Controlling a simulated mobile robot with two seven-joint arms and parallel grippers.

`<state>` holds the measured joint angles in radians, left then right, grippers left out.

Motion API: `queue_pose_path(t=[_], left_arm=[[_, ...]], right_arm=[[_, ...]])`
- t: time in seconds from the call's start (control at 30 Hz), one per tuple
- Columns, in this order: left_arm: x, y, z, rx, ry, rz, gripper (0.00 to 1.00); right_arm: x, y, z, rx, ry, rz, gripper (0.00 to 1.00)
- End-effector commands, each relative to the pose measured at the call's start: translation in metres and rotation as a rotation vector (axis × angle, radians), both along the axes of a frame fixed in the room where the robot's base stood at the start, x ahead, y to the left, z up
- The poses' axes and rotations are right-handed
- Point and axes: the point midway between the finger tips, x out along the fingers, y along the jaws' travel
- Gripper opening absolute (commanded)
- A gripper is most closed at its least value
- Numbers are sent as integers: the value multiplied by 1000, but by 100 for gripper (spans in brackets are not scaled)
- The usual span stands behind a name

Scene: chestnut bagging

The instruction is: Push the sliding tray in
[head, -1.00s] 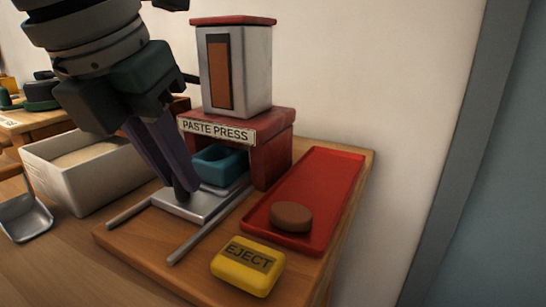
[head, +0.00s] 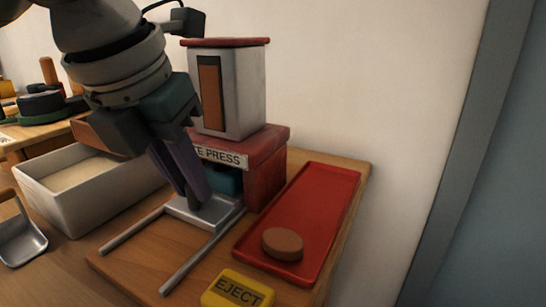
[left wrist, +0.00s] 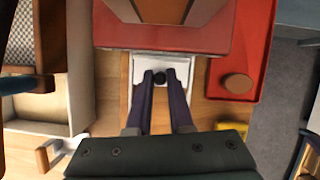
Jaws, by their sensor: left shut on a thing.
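The silver sliding tray (head: 223,214) sits on two metal rails under the red paste press (head: 268,172). The teal mould (head: 228,182) on it is mostly under the press, partly hidden by my fingers. My left gripper (head: 200,203) points down at the tray's front part. In the left wrist view its fingertips (left wrist: 160,78) are closed around a small black knob (left wrist: 159,75) on the tray (left wrist: 148,63). My right gripper is not in view.
A red tray (head: 318,195) holding a round brown cake (head: 282,244) lies right of the press. The yellow EJECT button (head: 238,289) is in front. A white bin (head: 50,212) and a metal scoop (head: 20,243) stand left. The front rails are bare.

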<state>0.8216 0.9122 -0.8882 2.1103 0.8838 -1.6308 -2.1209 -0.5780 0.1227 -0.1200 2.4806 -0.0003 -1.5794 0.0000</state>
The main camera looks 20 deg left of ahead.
Motion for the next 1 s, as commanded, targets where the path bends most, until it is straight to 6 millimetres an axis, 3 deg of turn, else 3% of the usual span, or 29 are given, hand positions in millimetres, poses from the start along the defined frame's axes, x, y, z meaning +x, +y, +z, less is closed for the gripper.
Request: queue_pose_path(t=[0.2,0.23,0.5,0.77,1.0], left_arm=[[4,0,0,-1,-16,2,0],[4,0,0,-1,-16,2,22],[3,0,0,-1,-13,2,50],[2,0,3,-1,-12,2,50],[-12,-1,42,-1,-16,-1,50]], right_arm=[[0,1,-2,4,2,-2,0],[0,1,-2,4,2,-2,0],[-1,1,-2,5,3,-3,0],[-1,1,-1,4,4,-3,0],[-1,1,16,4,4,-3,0]])
